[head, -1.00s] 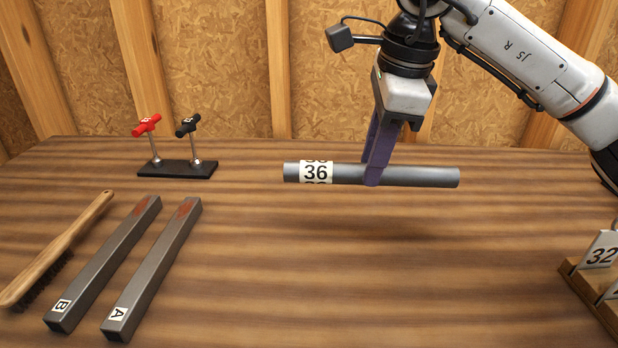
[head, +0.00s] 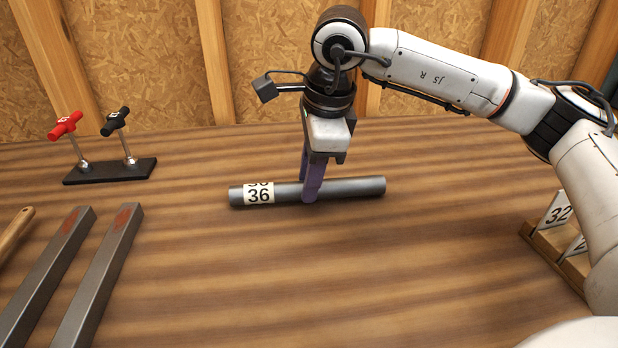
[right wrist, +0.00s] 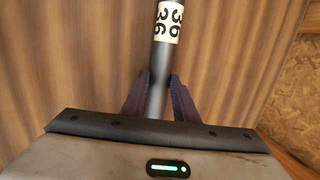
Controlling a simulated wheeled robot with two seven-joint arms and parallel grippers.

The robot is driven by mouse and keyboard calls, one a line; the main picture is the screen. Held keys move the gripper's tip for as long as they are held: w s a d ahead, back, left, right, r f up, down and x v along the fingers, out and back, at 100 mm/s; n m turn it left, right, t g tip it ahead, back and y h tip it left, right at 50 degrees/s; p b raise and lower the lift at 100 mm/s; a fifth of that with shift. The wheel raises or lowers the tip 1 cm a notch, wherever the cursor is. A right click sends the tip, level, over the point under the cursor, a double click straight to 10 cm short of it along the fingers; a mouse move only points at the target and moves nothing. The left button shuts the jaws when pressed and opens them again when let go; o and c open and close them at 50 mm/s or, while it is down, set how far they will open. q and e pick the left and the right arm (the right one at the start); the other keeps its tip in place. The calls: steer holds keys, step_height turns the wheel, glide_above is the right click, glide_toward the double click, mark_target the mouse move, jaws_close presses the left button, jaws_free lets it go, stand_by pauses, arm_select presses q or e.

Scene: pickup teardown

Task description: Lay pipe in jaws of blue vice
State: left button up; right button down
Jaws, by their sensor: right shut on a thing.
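A dark grey pipe (head: 350,188) with a white label reading 36 lies level across my right gripper (head: 312,192). The purple fingers of my right gripper are shut on it near its middle. In the right wrist view the pipe (right wrist: 160,60) runs between the two fingers (right wrist: 160,95), with its labelled end pointing up. In the head view the pipe is over the wooden table; whether it touches the top is hard to tell. No blue vice is in view. My left gripper is not in view.
A black base with red and black T-handles (head: 110,171) stands at the back left. Two grey steel bars (head: 100,275) and a brush's wooden handle (head: 14,232) lie at the left. A wooden rack (head: 545,242) with number cards stands at the right. The table's middle is clear.

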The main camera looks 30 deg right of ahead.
steer(key=shift+f, duration=0.1)
steer(key=c, duration=1.4)
jaws_free()
